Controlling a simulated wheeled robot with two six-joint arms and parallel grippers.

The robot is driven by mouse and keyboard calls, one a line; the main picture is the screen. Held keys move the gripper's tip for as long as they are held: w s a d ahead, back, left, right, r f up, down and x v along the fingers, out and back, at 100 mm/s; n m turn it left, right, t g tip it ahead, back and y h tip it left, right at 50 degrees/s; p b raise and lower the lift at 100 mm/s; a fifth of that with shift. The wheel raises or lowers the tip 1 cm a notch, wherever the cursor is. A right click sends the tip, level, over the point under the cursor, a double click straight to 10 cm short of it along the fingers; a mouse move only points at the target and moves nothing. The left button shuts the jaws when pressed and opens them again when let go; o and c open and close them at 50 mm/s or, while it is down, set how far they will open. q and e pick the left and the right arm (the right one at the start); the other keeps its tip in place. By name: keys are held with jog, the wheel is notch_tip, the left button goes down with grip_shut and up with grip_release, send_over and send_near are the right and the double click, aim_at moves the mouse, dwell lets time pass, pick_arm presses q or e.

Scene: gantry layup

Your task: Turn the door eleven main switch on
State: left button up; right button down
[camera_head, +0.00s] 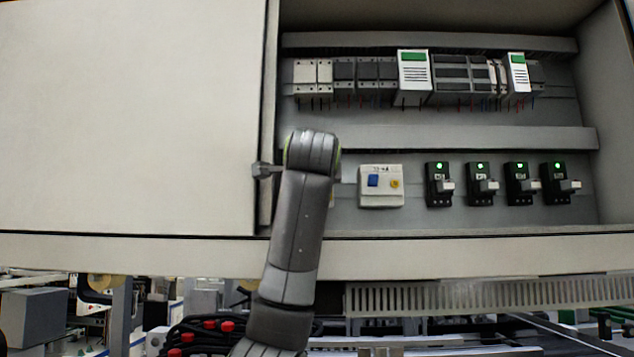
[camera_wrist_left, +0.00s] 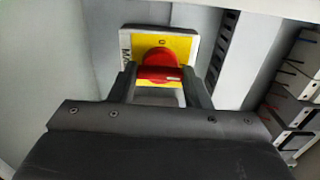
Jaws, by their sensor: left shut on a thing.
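The main switch shows in the left wrist view as a red rotary knob (camera_wrist_left: 158,64) on a yellow plate (camera_wrist_left: 183,46) with a pale surround. A "0" is printed at the plate's top edge, and partly hidden lettering runs down its left side. My left gripper (camera_wrist_left: 160,86) has one finger on each side of the knob and is shut on it. The knob's exact angle is hard to tell, as the fingers hide its lower part. In the head view my left arm and wrist cover the switch and the fingertips. My right gripper is in neither view.
The cabinet is open, with its pale door panel (camera_head: 130,120) at left and a small grey latch (camera_head: 262,170) near its edge. Right of my wrist are a white box (camera_head: 380,198) with blue and yellow buttons and several black breakers with green lights. A module row (camera_head: 370,70) runs above.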

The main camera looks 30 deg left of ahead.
pick_arm(q)
jog(key=o, duration=1)
jog(key=b+v, duration=0.8)
jog(key=v, duration=0.9)
jog(key=shift+s, duration=0.2)
